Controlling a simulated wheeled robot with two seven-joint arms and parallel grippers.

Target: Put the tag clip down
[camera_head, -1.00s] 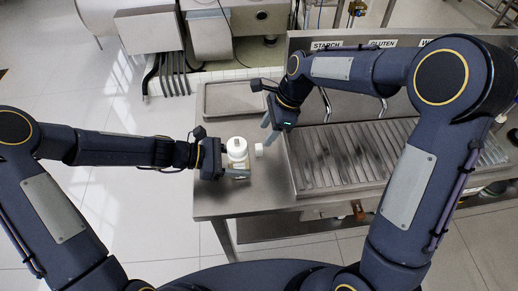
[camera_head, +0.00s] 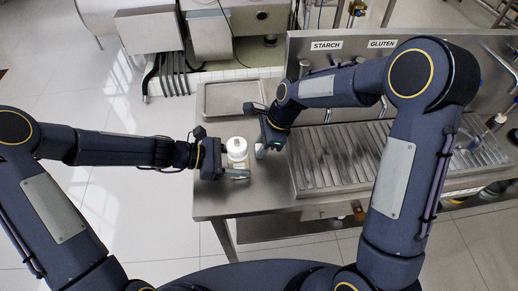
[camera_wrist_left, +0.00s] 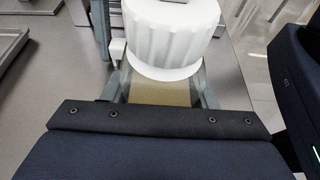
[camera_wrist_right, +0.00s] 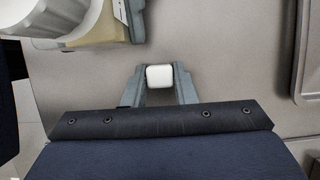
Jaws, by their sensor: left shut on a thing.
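A small white block, which I take to be the tag clip, sits between the fingertips of my right gripper (camera_wrist_right: 160,85). The block shows best in the right wrist view (camera_wrist_right: 159,76). Narrow gaps seem to show beside it, and I cannot tell whether it touches the table. My left gripper (camera_wrist_left: 164,90) is shut around a white-capped bottle with a tan body. The bottle's cap shows in the left wrist view (camera_wrist_left: 172,35) and the bottle stands upright at the table's left side in the head view (camera_head: 237,150). The right gripper is just right of the bottle, apart from it.
An empty shallow metal tray (camera_head: 235,84) lies behind the bottle. A ribbed metal rack (camera_head: 345,155) fills the right of the steel table, below signs reading STARCH and GLUTEN (camera_head: 382,44). Bare table (camera_head: 245,197) lies in front of the bottle.

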